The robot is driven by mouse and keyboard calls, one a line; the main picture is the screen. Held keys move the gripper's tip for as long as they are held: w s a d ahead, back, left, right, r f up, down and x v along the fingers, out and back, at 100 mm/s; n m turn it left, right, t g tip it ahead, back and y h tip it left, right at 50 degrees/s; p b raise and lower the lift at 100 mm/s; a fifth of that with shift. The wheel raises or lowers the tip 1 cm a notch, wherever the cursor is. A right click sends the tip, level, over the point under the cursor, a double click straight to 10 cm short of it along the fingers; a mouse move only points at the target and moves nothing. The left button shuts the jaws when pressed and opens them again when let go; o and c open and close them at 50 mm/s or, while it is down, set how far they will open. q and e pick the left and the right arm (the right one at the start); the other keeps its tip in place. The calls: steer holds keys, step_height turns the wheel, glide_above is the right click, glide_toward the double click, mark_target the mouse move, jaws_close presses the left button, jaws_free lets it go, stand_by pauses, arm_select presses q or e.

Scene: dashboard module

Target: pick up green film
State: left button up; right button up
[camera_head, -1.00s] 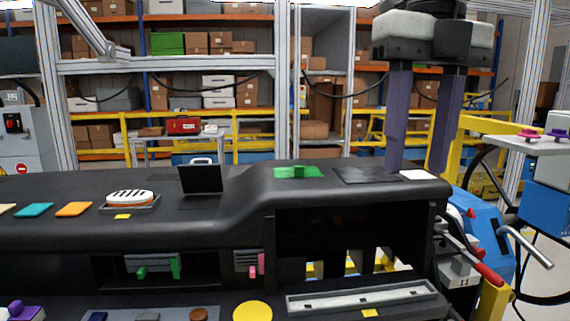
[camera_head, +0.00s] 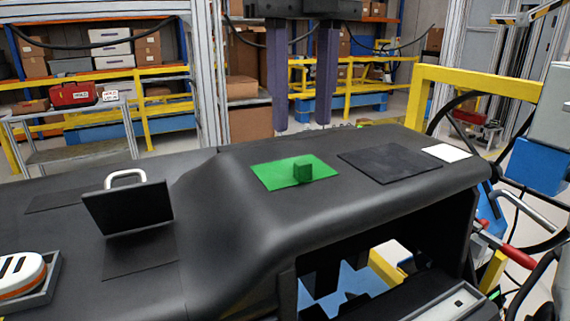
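The green film (camera_head: 272,177) is a flat bright green sheet lying on top of the black dashboard (camera_head: 235,215). A small darker green block (camera_head: 303,172) stands up from its right half. My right gripper (camera_head: 303,125) hangs from the top of the picture with its two purple fingers pointing down. The fingers are apart with nothing between them, and their tips show above and behind the film, not touching it. My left gripper is not in view.
A flat black square (camera_head: 388,162) and a white sheet (camera_head: 447,153) lie right of the film. A black upright panel with a white handle (camera_head: 128,208) stands to the left. A white-and-orange part (camera_head: 22,274) sits in a tray at far left.

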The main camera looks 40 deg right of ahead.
mark_target(302, 161)
steer(key=shift+s+f, duration=0.15)
steer(key=shift+f, duration=0.75)
steer(key=shift+w+d+f, duration=0.1)
steer(key=shift+w+f, duration=0.05)
steer(key=shift+f, duration=1.2)
steer(key=shift+w+d+f, duration=0.1)
steer(key=shift+f, duration=1.2)
jaws_close()
